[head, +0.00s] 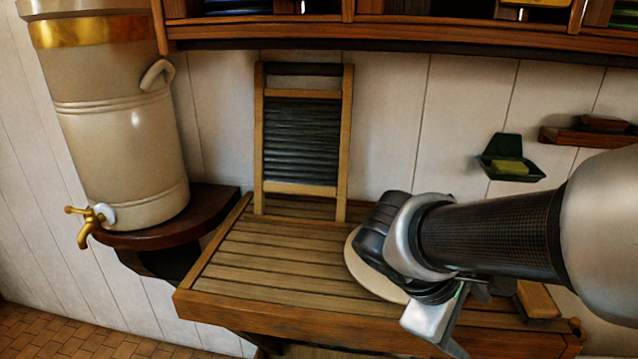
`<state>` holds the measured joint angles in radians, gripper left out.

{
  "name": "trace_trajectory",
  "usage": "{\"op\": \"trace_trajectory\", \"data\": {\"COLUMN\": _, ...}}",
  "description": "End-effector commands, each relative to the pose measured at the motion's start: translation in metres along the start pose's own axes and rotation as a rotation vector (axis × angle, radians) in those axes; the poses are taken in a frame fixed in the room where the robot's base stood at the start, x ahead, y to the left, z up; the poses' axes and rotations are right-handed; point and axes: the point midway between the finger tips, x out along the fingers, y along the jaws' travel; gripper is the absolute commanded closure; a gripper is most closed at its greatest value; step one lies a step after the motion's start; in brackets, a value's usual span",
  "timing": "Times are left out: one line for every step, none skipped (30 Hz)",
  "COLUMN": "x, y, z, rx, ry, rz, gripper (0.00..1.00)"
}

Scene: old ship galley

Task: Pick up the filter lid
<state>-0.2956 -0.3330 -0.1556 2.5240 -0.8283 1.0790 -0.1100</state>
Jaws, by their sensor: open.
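A round cream disc, which looks like the filter lid (359,272), lies on the slatted wooden table, partly hidden behind my arm. The cream filter urn (124,130) with a brass tap stands at the left; its top is cut off by the frame. My gripper (446,333) is open at the table's front right, in front of the disc and to its right in the picture. My wrist covers the disc's right part. The fingertips are only partly visible, and I see nothing held between them. I cannot tell the gap between gripper and disc.
The slatted table (255,265) is clear on its left. A washboard (301,140) leans upright against the wall at its back. A wooden block (537,299) lies at the right. A green soap dish (508,160) and a small shelf (585,137) are on the wall. A rack (400,33) overhangs above.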

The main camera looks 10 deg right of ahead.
Motion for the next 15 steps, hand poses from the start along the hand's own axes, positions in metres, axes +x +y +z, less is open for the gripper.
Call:
{"op": "trace_trajectory", "data": {"x": 0.02, "y": 0.008, "z": -0.006, "rx": -0.159, "ry": -0.08, "rz": 0.091, "gripper": 0.34}}
{"op": "trace_trajectory", "data": {"x": 0.026, "y": 0.017, "z": -0.01, "rx": -0.253, "ry": -0.127, "rz": 0.154, "gripper": 0.34}}
{"op": "trace_trajectory", "data": {"x": 0.032, "y": 0.031, "z": -0.018, "rx": -0.38, "ry": -0.187, "rz": 0.244, "gripper": 0.34}}
{"op": "trace_trajectory", "data": {"x": 0.034, "y": 0.042, "z": -0.026, "rx": -0.474, "ry": -0.227, "rz": 0.315, "gripper": 0.34}}
{"op": "trace_trajectory", "data": {"x": 0.035, "y": 0.052, "z": -0.036, "rx": -0.565, "ry": -0.267, "rz": 0.385, "gripper": 0.34}}
{"op": "trace_trajectory", "data": {"x": 0.033, "y": 0.064, "z": -0.052, "rx": -0.679, "ry": -0.313, "rz": 0.478, "gripper": 0.34}}
{"op": "trace_trajectory", "data": {"x": 0.031, "y": 0.071, "z": -0.066, "rx": -0.762, "ry": -0.345, "rz": 0.547, "gripper": 0.34}}
{"op": "trace_trajectory", "data": {"x": 0.028, "y": 0.076, "z": -0.08, "rx": -0.837, "ry": -0.373, "rz": 0.613, "gripper": 0.34}}
{"op": "trace_trajectory", "data": {"x": 0.023, "y": 0.082, "z": -0.099, "rx": -0.927, "ry": -0.404, "rz": 0.696, "gripper": 0.34}}
{"op": "trace_trajectory", "data": {"x": 0.019, "y": 0.084, "z": -0.112, "rx": -0.988, "ry": -0.425, "rz": 0.755, "gripper": 0.34}}
{"op": "trace_trajectory", "data": {"x": 0.015, "y": 0.085, "z": -0.125, "rx": -1.042, "ry": -0.441, "rz": 0.807, "gripper": 0.34}}
{"op": "trace_trajectory", "data": {"x": 0.01, "y": 0.086, "z": -0.14, "rx": -1.101, "ry": -0.46, "rz": 0.868, "gripper": 0.34}}
{"op": "trace_trajectory", "data": {"x": 0.007, "y": 0.085, "z": -0.15, "rx": -1.14, "ry": -0.47, "rz": 0.908, "gripper": 0.34}}
{"op": "trace_trajectory", "data": {"x": 0.004, "y": 0.085, "z": -0.158, "rx": -1.171, "ry": -0.478, "rz": 0.941, "gripper": 0.34}}
{"op": "trace_trajectory", "data": {"x": 0.001, "y": 0.084, "z": -0.167, "rx": -1.203, "ry": -0.487, "rz": 0.976, "gripper": 0.34}}
